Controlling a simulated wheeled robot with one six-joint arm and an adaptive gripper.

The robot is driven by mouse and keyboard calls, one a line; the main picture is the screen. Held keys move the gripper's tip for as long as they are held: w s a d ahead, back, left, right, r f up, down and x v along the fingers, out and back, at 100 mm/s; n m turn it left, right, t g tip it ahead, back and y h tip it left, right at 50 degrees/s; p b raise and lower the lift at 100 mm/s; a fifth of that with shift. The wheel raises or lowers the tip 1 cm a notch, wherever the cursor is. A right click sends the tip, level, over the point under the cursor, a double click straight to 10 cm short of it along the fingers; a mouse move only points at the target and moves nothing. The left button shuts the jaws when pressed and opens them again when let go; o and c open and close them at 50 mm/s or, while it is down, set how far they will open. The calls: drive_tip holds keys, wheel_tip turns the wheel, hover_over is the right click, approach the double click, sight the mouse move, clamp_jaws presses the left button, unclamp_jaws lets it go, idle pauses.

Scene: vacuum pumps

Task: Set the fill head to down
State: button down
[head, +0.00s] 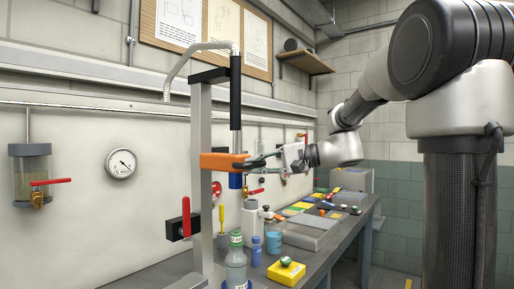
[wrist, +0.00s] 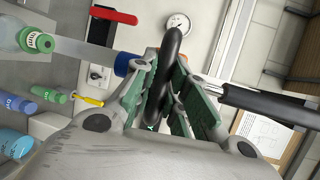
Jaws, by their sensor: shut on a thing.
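The fill head is an orange block (head: 222,160) on an upright grey metal post (head: 201,120), with a black cylinder (head: 235,95) above it and a blue part (head: 236,181) below. It sits partway up the post. My gripper (head: 262,161) reaches in from the right at the block's height. In the wrist view, my gripper (wrist: 165,95) has its green-padded fingers on both sides of a black bar-like handle (wrist: 172,48) and is shut on it. The fingers hide part of the handle. The blue part (wrist: 124,64) shows behind the fingers.
A red lever (head: 186,217) sticks out on the post's left. Bottles (head: 236,262), a yellow box (head: 286,272) and a blue jar (head: 273,242) stand on the bench below. A gauge (head: 121,163) and a glass-jar pump unit (head: 30,172) are on the wall.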

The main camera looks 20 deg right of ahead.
wheel_tip(320, 180, down, 14)
idle(0.3)
drive_tip(key=shift+s+f, duration=0.1)
drive_tip(key=shift+f, duration=0.05)
drive_tip(key=c, duration=1.7)
unclamp_jaws()
drive_tip(key=v, duration=1.2)
